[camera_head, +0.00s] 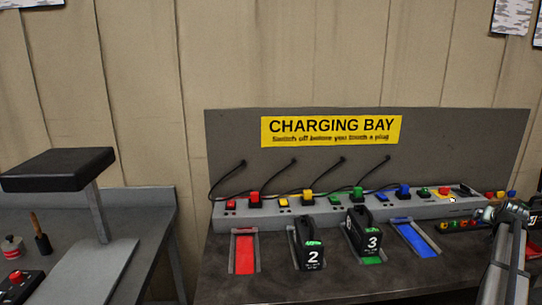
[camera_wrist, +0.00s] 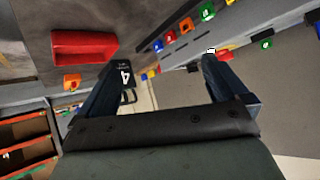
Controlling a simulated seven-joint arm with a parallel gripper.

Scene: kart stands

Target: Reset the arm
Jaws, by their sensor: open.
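My gripper (camera_wrist: 165,72) is open in the wrist view, its two dark fingers wide apart with nothing held between them. In the head view my arm rises at the right edge, beside the charging bay; its fingers cannot be made out there. A black battery marked 4 (camera_wrist: 126,76) shows beyond the left finger in the wrist view, apart from the gripper as far as I can tell.
The charging strip (camera_head: 325,208) carries coloured plugs with black cables. Battery 2 (camera_head: 312,257) and battery 3 (camera_head: 372,241) stand in bays; the red bay (camera_head: 245,254) and blue bay (camera_head: 416,239) are empty. A red bin (camera_wrist: 85,46) shows in the wrist view.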

